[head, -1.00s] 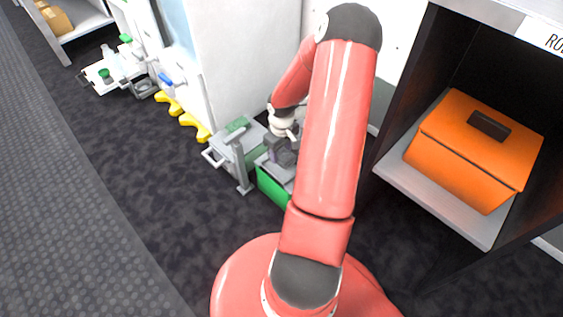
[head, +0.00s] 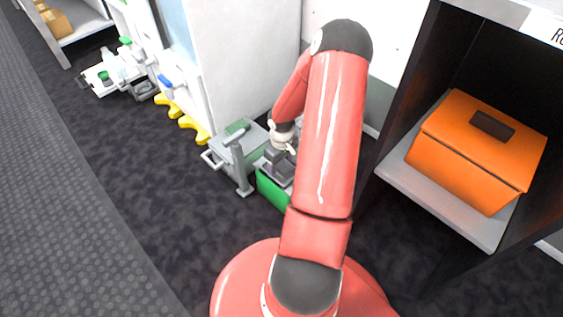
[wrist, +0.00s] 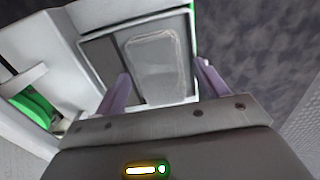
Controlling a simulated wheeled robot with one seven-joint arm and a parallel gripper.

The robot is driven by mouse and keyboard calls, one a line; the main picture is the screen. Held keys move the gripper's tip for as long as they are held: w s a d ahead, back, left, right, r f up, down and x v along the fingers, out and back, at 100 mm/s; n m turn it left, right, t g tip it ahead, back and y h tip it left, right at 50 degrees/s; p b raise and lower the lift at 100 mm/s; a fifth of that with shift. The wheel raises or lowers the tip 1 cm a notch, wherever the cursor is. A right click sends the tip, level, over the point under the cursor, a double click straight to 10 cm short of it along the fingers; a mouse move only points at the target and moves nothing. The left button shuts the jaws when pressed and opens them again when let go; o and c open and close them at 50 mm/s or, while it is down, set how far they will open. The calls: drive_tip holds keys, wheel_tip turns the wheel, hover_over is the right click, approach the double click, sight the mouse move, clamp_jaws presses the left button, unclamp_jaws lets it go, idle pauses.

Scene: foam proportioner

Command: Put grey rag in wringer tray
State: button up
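My gripper (head: 277,158) points down over a grey-topped green box (head: 271,190) in the head view. In the wrist view my gripper (wrist: 164,70) is open, its two purple fingers apart. A flat, pale grey rounded rectangle (wrist: 158,68) lies between and beyond the fingers, on a darker grey panel; it may be the grey rag, but I cannot tell. I see no contact between it and the fingers. Just left of the green box stands a grey wheeled unit (head: 222,153) with an upright post and a green patch on top. I cannot tell which part is the wringer tray.
A white cabinet (head: 240,60) stands behind the grey unit. Yellow feet (head: 194,129) stick out along its base. An orange case (head: 465,160) sits on a shelf at right. Dark carpet (head: 150,190) at left is clear.

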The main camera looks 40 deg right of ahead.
wheel_tip(320, 180, up, 12)
drive_tip(key=r+p, duration=0.1)
drive_tip(key=p, duration=0.2)
wheel_tip(320, 180, up, 11)
drive_tip(key=h, duration=0.2)
hover_over(281, 164)
drive_tip(key=a, duration=0.6)
drive_tip(key=s+a+r+t+y, duration=0.1)
drive_tip(key=s+a+r+t, duration=0.1)
drive_tip(key=s+a+r, duration=0.5)
drive_tip(key=s+a+r+m+t+y, duration=0.1)
drive_tip(key=s+a+r+t, duration=0.2)
drive_tip(key=s+a+r, duration=0.5)
drive_tip(key=a+r, duration=0.2)
drive_tip(key=a, duration=0.3)
drive_tip(key=shift+t, duration=0.3)
drive_tip(key=shift+r, duration=0.1)
